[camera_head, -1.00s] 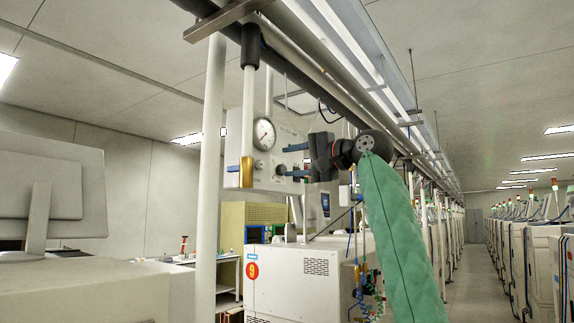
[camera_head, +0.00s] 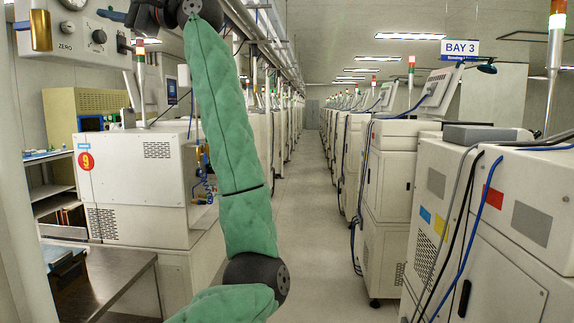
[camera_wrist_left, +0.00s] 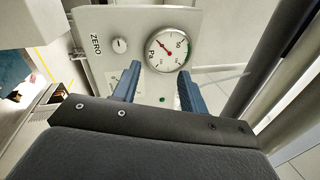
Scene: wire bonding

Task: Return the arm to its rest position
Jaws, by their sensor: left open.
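My left arm in its green sleeve (camera_head: 232,150) rises from the bottom of the head view and bends at a dark joint. My left gripper (camera_head: 117,30) is at the top left, partly cut off, with its blue fingers by the gauge panel. The wrist view shows the left gripper (camera_wrist_left: 157,88) open, its two blue fingers apart with nothing between them. They face the panel (camera_wrist_left: 118,48), just below its round gauge (camera_wrist_left: 167,49) and the ZERO knob (camera_wrist_left: 120,45). I cannot tell whether the fingertips touch it. My right gripper is not in view.
A white cabinet marked 9 (camera_head: 130,185) stands behind the arm, with a metal table (camera_head: 105,285) at lower left. A clear aisle (camera_head: 312,240) runs ahead. White machines (camera_head: 500,220) with hanging cables line the right. A pale post stands at the left edge.

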